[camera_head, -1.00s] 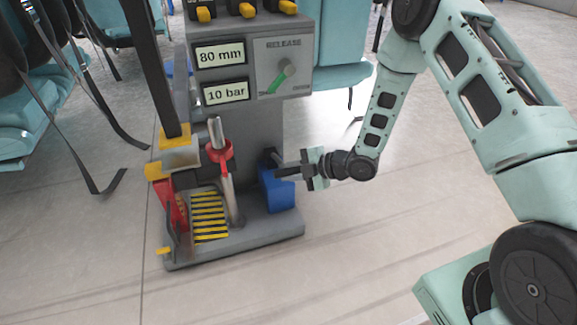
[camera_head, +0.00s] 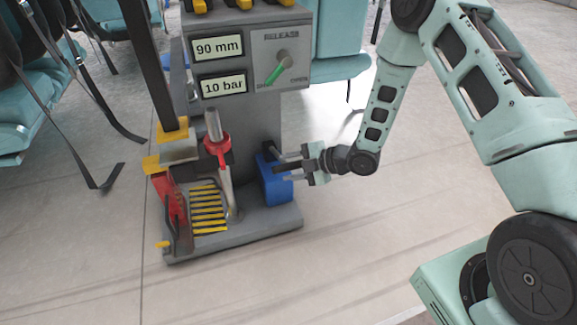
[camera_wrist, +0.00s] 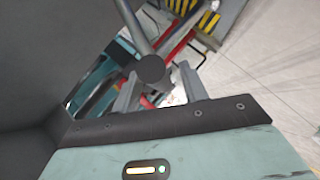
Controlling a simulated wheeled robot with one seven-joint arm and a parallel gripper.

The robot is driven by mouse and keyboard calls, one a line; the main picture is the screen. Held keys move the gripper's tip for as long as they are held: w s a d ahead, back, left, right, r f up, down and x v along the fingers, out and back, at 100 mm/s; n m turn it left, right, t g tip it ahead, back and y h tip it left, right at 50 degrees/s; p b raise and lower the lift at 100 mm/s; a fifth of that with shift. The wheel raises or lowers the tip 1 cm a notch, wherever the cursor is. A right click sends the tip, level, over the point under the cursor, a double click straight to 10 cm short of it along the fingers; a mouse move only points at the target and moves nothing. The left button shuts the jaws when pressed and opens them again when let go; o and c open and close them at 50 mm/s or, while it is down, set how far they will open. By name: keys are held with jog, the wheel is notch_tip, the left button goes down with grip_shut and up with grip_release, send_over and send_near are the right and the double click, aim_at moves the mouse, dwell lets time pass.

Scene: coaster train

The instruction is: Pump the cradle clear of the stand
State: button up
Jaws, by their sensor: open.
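The grey stand (camera_head: 258,125) has a small display reading 90 mm (camera_head: 216,47) and another reading 10 bar (camera_head: 224,86). Its green-tipped release lever (camera_head: 277,70) points down-left. A red collar on a metal rod (camera_head: 217,145) stands over the base; I cannot tell which part is the cradle. A blue block (camera_head: 276,187), perhaps the pump, sits at the base's right. My gripper (camera_head: 280,161) is open beside its upper part. In the wrist view, a dark round knob (camera_wrist: 150,68) on a metal rod lies near my open fingers (camera_wrist: 158,90); contact is unclear.
A black upright post (camera_head: 148,60) with a yellow foot rises at the left. Teal seats (camera_head: 30,100) with hanging black straps stand further left. A yellow-striped plate (camera_head: 208,210) lies on the base. The tiled floor (camera_head: 350,235) in front and to the right is clear.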

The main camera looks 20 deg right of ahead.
jog(key=p+v, duration=0.6)
jog(key=v, duration=1)
jog(key=shift+s+d, duration=0.25)
jog(key=shift+d, duration=0.05)
jog(key=shift+r, duration=0.1)
dwell(0.9)
jog(key=a+r+m+g+h+p, duration=0.1)
jog(key=a+r+m+g+h, duration=0.2)
jog(key=a+r+m+h, duration=0.65)
jog(key=s+a+r+m+g, duration=0.2)
jog(key=s+a+r, duration=0.15)
jog(key=s, duration=0.45)
jog(key=s+a+r+m+g+p, duration=0.1)
jog(key=s+a+r, duration=0.1)
jog(key=s+r, duration=0.4)
jog(key=s+a+r+m+g, duration=0.2)
jog(key=s+a+r, duration=0.15)
jog(key=s, duration=0.55)
notch_tip(320, 180, up, 38)
jog(key=p, duration=3.8)
jog(key=shift+d, duration=0.35)
